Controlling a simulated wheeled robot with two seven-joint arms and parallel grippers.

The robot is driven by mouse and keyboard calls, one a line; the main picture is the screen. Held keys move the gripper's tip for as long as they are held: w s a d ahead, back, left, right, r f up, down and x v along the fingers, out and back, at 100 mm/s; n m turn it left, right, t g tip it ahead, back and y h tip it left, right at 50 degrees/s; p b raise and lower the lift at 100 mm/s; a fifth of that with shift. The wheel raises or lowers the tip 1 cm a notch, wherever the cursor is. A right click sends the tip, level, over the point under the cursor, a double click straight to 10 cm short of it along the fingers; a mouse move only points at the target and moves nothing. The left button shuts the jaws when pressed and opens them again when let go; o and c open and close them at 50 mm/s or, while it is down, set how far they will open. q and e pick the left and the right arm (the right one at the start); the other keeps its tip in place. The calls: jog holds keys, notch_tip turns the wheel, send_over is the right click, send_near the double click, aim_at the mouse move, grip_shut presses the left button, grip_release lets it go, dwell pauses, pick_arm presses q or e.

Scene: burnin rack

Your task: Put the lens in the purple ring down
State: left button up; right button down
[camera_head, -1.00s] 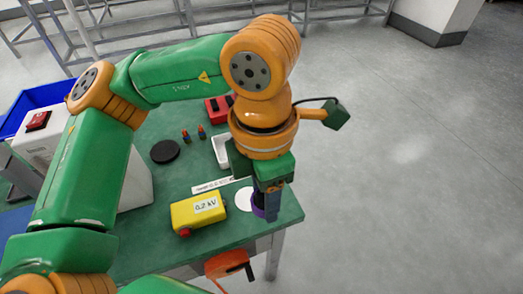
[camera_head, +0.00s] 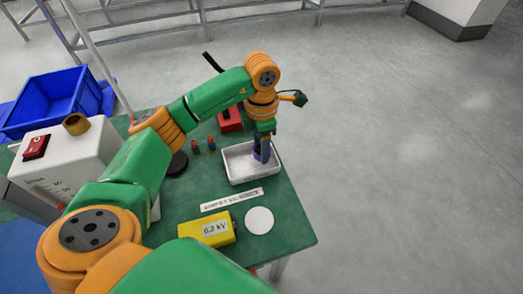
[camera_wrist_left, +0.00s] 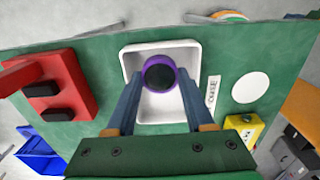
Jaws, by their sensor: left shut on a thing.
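The lens in the purple ring (camera_wrist_left: 160,77) is dark and round, held between the fingertips of my left gripper (camera_head: 263,153). The gripper is shut on it. In the wrist view the lens is above or inside the white tray (camera_wrist_left: 160,112), towards its far side. In the head view the fingers point down into the white tray (camera_head: 236,177), and only a little purple (camera_head: 257,155) shows by the fingertips. I cannot tell whether the ring touches the tray floor. My right gripper is not in view.
A white disc (camera_head: 259,221), a printed label strip (camera_head: 232,200) and a yellow box (camera_head: 205,229) marked 0.2 kV lie in front of the tray. A red block (camera_head: 230,121) stands behind it. A black disc (camera_head: 177,163) and two small pegs (camera_head: 203,145) are to the left.

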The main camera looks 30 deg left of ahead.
pick_arm(q)
jog(key=shift+s+d+f, duration=0.1)
jog(key=shift+s+f, duration=0.05)
jog(key=shift+f, duration=0.9)
jog(key=o, duration=1.3)
jog(key=shift+r, duration=0.55)
notch_tip(320, 180, up, 11)
jog(key=p, duration=0.1)
jog(key=shift+r, duration=0.15)
